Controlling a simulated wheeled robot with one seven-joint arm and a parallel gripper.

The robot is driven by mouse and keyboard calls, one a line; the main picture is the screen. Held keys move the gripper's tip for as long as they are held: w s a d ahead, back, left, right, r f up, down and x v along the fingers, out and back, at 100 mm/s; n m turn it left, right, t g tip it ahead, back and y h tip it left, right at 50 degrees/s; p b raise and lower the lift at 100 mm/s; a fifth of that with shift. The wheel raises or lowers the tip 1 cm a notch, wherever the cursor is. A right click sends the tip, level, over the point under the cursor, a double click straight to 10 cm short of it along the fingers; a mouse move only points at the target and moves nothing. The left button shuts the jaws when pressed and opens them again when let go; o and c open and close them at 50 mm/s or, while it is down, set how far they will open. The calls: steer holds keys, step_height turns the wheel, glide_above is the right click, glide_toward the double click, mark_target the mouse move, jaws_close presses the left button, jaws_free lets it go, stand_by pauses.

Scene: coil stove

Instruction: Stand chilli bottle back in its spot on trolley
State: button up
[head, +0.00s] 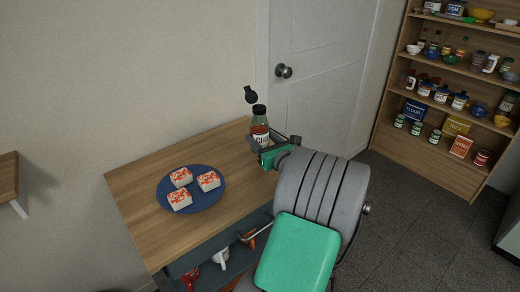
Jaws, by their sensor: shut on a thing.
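The chilli bottle (260,131), with a dark cap, a white label and reddish contents, stands roughly upright at the far right end of the trolley's wooden top (140,190). My gripper (265,145) is shut on it from the near right side. The gripper and arm hide the bottle's lower part, so I cannot tell whether its base touches the top. My arm also covers the trolley's right part. No marked spot for the bottle shows.
A blue plate (190,204) with three topped white blocks (209,181) sits on the trolley top. Utensils (219,258) show on its lower level. A small black object (251,95) is near the door (318,75). A stocked shelf unit (420,152) stands right.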

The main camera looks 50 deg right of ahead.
steer(key=shift+w+f+b, duration=0.2)
steer(key=shift+f+b, duration=0.25)
steer(key=shift+f, duration=1.45)
steer(key=o, duration=1.5)
steer(key=shift+r, duration=0.1)
steer(key=v, duration=1.2)
